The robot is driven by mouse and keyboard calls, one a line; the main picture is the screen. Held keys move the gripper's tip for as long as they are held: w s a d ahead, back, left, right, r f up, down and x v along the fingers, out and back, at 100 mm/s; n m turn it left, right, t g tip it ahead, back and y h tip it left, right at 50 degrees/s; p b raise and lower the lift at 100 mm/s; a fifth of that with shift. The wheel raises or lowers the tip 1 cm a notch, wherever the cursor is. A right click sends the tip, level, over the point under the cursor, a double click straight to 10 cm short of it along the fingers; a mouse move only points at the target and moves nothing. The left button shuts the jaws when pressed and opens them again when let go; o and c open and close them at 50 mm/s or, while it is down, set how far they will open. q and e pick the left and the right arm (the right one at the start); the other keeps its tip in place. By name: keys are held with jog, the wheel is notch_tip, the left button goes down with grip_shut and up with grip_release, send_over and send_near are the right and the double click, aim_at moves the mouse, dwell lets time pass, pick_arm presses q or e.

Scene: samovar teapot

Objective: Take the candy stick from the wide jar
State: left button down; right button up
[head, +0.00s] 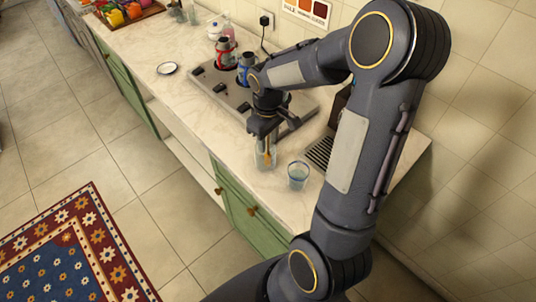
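A clear glass jar (264,161) stands on the counter near its front edge, directly below my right gripper (264,137). An orange-brown stick (267,154), apparently the candy stick, shows inside the jar and reaches up to the fingers. My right gripper points down at the jar's mouth, with its fingertips at or just inside the rim. The fingers are small and dark here, so I cannot tell whether they are shut on the stick. My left gripper is not in view.
A clear glass with a bluish rim (298,176) stands close to the right of the jar. Behind is a stove (226,92) with a red-banded and a blue-banded vessel. A dark slatted rack (320,152) lies to the right. The counter left of the jar (185,105) is mostly clear.

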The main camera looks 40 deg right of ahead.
grip_shut()
dwell(0.4)
